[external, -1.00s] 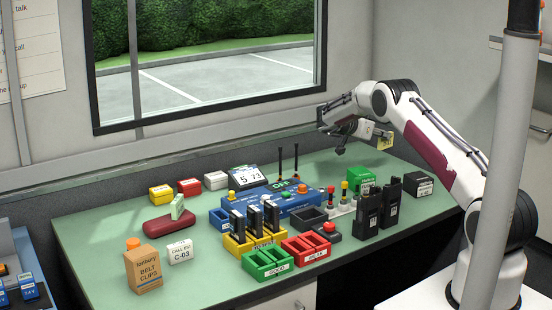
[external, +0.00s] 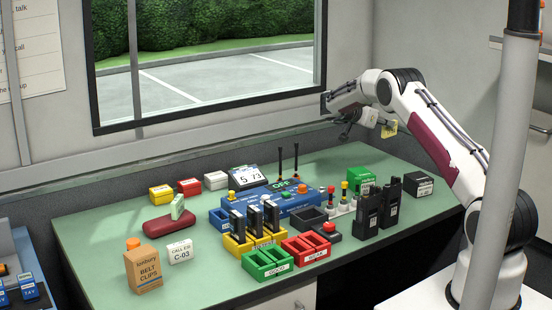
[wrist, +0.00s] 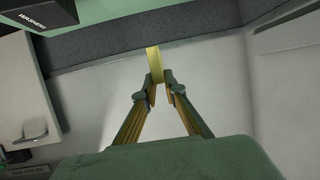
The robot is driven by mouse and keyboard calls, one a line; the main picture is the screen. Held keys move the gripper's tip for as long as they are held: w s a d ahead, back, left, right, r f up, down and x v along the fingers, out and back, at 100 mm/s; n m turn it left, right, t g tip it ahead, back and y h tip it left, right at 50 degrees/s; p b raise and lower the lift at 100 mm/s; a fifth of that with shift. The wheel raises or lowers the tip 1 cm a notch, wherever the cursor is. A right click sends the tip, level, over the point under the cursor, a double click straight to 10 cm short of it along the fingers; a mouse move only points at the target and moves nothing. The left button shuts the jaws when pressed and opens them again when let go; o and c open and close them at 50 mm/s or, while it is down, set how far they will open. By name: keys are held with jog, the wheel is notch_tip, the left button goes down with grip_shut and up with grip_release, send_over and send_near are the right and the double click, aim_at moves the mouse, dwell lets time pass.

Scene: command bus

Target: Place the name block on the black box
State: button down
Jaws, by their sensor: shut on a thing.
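My gripper (wrist: 158,90) is shut on a small yellow block (wrist: 153,62), which sticks out past the fingertips in the wrist view. In the external view the yellow block (external: 389,129) is held in the air above the back right of the table; any name on it is too small to read. A black box (external: 419,185) with white lettering stands at the table's back right, below and to the right of the block. In the wrist view, a black box (wrist: 38,10) lettered "WASHER…" shows in part at the upper left. The block is apart from it.
A green box (external: 362,176) and black radios (external: 368,212) stand left of the black box. Red, green and yellow trays and a blue console (external: 287,204) fill the middle.

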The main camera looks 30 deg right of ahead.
jog(key=s+r, duration=0.4)
jog(key=s, duration=0.4)
jog(key=g, duration=0.1)
send_over(414, 178)
notch_tip(414, 178, down, 2)
jog(key=shift+s+a+f+m, duration=0.1)
jog(key=shift+a+m, duration=0.05)
jog(key=shift+m, duration=0.25)
jog(key=shift+f, duration=3.1)
jog(key=shift+f, duration=1.9)
jog(key=shift+f, duration=0.1)
